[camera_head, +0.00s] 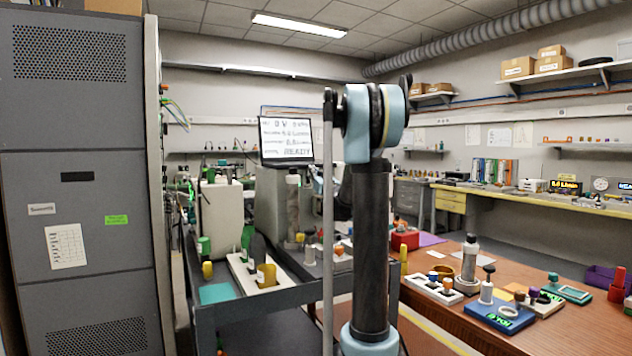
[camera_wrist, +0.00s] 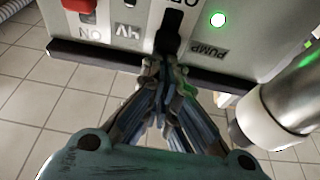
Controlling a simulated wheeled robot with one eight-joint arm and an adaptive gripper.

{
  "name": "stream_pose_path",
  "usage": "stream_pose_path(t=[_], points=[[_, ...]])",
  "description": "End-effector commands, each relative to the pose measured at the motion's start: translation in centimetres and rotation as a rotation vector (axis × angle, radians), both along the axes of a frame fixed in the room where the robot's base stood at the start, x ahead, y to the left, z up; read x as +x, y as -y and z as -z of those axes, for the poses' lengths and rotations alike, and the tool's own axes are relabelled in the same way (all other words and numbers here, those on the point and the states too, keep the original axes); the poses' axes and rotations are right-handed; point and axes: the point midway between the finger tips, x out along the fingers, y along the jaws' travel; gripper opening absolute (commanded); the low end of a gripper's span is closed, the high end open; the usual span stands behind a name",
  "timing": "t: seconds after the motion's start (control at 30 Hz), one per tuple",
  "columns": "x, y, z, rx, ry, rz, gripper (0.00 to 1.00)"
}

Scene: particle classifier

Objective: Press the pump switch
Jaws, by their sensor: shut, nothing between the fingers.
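In the wrist view, a pale panel carries labels reading HV, ON and PUMP (camera_wrist: 208,50). A black switch (camera_wrist: 173,22) sits in the panel, left of the PUMP label and a lit green lamp (camera_wrist: 217,19). My gripper (camera_wrist: 163,66) is shut and empty, its fingertips just below the black switch. I cannot tell whether they touch it. In the head view, my arm stands in the middle and my gripper cannot be made out.
A red switch (camera_wrist: 80,6) is at the panel's left. A metal-and-white cylinder (camera_wrist: 275,115) stands close right of my gripper. In the head view, a grey cabinet (camera_head: 80,200) fills the left, a dark cart (camera_head: 225,312) holds instruments, and a wooden table (camera_head: 560,325) is at right.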

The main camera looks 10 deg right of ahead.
Motion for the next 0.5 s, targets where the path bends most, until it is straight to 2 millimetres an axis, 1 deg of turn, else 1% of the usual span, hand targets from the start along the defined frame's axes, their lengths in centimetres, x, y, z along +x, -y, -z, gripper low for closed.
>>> stream_pose_path(t=[0.03, 0.2, 0.5], points=[[0.38, -0.13, -0.13, 0.001, 0.0, 0.0, 0.0], [0.89, -0.29, -0.33, 0.001, 0.0, 0.001, 0.0], [0.92, -0.32, -0.33, 0.001, 0.0, 0.0, 0.0]])
